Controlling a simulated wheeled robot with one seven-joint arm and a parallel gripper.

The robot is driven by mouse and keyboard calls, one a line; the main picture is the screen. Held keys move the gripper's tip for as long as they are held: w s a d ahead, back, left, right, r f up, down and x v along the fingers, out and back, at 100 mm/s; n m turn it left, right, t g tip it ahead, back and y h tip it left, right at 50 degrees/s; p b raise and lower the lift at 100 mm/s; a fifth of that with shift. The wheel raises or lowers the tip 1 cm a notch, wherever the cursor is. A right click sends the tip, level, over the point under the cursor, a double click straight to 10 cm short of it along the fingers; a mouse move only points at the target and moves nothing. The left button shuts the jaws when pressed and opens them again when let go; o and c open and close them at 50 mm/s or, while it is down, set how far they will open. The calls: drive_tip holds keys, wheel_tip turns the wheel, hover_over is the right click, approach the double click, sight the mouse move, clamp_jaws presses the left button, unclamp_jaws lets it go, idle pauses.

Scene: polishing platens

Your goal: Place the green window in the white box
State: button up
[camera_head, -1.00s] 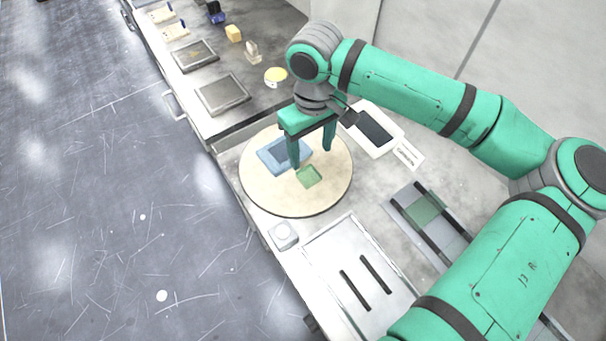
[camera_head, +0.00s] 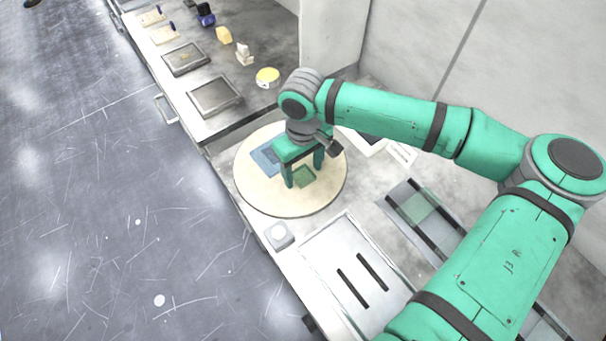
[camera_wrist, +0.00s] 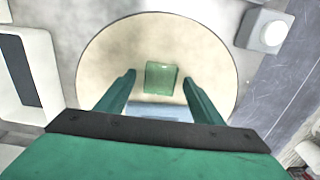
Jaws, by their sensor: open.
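The green window (camera_head: 304,178) is a small square lying on the round cream platen (camera_head: 260,196). In the wrist view the green window (camera_wrist: 161,77) lies between the tips of my open gripper (camera_wrist: 159,80), with a gap on each side. In the head view my gripper (camera_head: 303,173) is low over the platen, its fingers on either side of the window. A white box-like unit with a dark panel (camera_head: 374,148) stands behind the platen, partly hidden by my arm. It also shows at the left of the wrist view (camera_wrist: 48,70). I cannot tell whether this is the white box.
A blue block (camera_head: 264,158) lies on the platen beside the green window. A pale tray with two black slots (camera_head: 322,246) and a small white button box (camera_head: 277,236) are in front. A dark-railed rack with another green pane (camera_head: 416,206) is at right.

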drive_tip(key=c, duration=1.3)
drive_tip(key=shift+r, duration=0.15)
drive_tip(key=shift+r, duration=0.2)
wheel_tip(320, 180, up, 2)
drive_tip(key=shift+r, duration=0.1)
drive_tip(key=s+a+r, duration=0.8)
drive_tip(key=a+r, duration=0.2)
drive_tip(key=a, duration=0.1)
